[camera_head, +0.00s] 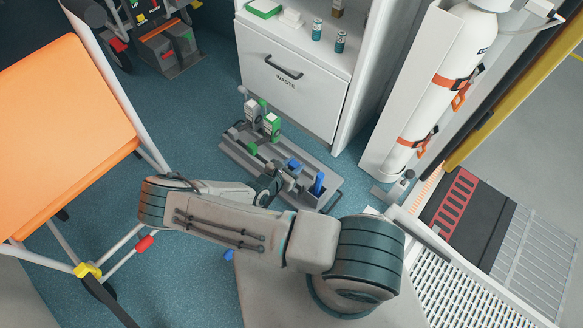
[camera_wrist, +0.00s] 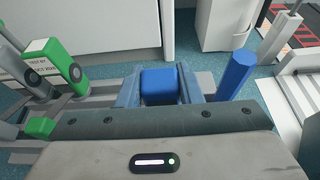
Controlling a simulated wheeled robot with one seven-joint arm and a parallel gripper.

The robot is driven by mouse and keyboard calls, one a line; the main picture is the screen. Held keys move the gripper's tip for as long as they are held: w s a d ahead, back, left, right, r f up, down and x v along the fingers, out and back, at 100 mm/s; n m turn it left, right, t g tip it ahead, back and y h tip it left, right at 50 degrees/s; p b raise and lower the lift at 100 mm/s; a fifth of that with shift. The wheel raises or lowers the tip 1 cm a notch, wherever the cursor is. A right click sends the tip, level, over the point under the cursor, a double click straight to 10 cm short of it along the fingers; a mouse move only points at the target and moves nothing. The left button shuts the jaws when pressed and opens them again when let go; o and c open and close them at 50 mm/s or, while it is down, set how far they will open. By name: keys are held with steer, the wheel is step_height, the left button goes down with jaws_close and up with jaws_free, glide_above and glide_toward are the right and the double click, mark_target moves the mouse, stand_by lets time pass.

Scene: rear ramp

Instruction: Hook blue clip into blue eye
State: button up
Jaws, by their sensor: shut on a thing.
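A blue block, apparently the blue clip (camera_wrist: 160,88), sits between the two fingers of my gripper (camera_wrist: 160,80) in the wrist view. My gripper is shut on it. In the head view my gripper (camera_head: 278,184) is low over the grey rack on the floor, with a blue piece (camera_head: 294,165) just beyond it. An upright blue post (camera_wrist: 236,74) stands to the right of the fingers, apart from them. It also shows in the head view (camera_head: 318,184). I cannot make out the blue eye's opening or any hook on the clip; both are hidden or too small.
The grey rack (camera_head: 239,152) also carries upright grey and green parts (camera_head: 271,124) at its left. A white waste cabinet (camera_head: 290,92) stands behind it. An orange stretcher (camera_head: 62,125) is at left, and a white cylinder (camera_head: 437,93) stands at right.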

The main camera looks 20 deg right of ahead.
steer(key=shift+r, duration=0.35)
steer(key=shift+r, duration=0.1)
steer(key=shift+r+p, duration=1.4)
